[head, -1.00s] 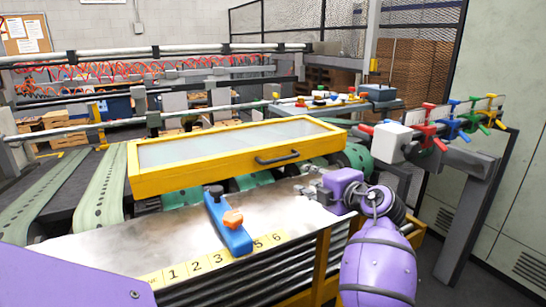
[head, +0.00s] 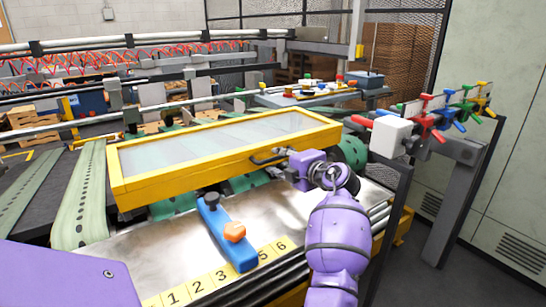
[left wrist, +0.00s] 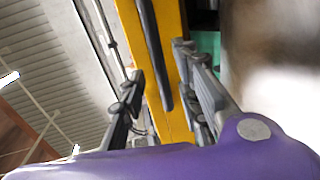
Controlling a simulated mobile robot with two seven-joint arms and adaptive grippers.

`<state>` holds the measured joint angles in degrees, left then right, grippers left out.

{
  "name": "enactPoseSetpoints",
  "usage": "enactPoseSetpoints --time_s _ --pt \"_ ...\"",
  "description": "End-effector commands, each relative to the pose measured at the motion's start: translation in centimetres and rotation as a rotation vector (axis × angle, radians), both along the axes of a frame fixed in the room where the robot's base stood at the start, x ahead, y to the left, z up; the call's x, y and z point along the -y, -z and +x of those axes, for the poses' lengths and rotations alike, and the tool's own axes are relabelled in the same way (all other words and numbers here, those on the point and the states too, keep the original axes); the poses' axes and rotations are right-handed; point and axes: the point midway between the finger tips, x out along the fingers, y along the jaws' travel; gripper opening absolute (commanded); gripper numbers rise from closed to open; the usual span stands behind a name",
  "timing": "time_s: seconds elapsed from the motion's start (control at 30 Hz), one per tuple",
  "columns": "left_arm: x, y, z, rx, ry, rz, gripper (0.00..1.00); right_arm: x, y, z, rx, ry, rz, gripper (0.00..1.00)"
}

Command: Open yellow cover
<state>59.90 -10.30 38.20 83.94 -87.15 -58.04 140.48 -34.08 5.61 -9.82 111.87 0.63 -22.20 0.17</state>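The yellow cover (head: 150,185) is a yellow frame with a clear panel, lying low over the green belts in the head view. Its black handle (head: 265,160) is on the front edge. My left gripper (head: 287,172) is at the handle's right end. In the left wrist view, the two grey fingers of the left gripper (left wrist: 160,60) are apart, with the black handle (left wrist: 152,45) and yellow frame (left wrist: 172,75) showing between them. Whether a finger touches the handle cannot be told. My right gripper is not in view.
A metal table with a yellow number strip (head: 222,275) lies in front of the cover. A blue stop with an orange knob (head: 234,231) stands on it. A white box (head: 390,136) and coloured levers (head: 430,112) are at the right. A grey post stands below them.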

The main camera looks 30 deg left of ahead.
Motion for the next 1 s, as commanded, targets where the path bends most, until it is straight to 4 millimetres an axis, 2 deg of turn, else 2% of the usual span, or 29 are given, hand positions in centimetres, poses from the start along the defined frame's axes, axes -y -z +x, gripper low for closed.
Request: enactPoseSetpoints --time_s 0.1,0.2,0.5,0.53,0.77,1.0 --pt "-1.5 -0.1 0.6 0.001 -0.001 0.002 0.3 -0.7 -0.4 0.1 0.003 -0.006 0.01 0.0" --pt "-2.1 0.3 0.9 0.001 0.0 0.001 0.3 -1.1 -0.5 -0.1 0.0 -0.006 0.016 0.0" --pt "-2.4 0.7 1.0 -0.001 -0.001 0.0 0.3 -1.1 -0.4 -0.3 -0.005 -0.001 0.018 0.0" --pt "-2.4 0.7 1.0 -0.001 -0.001 0.0 0.29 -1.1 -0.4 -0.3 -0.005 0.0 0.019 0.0" --pt "-2.4 0.7 1.0 -0.001 -0.001 0.0 0.0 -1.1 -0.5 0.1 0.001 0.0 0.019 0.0" --pt "-2.4 0.6 1.0 -0.001 -0.001 0.0 0.0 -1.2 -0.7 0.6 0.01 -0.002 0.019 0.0"
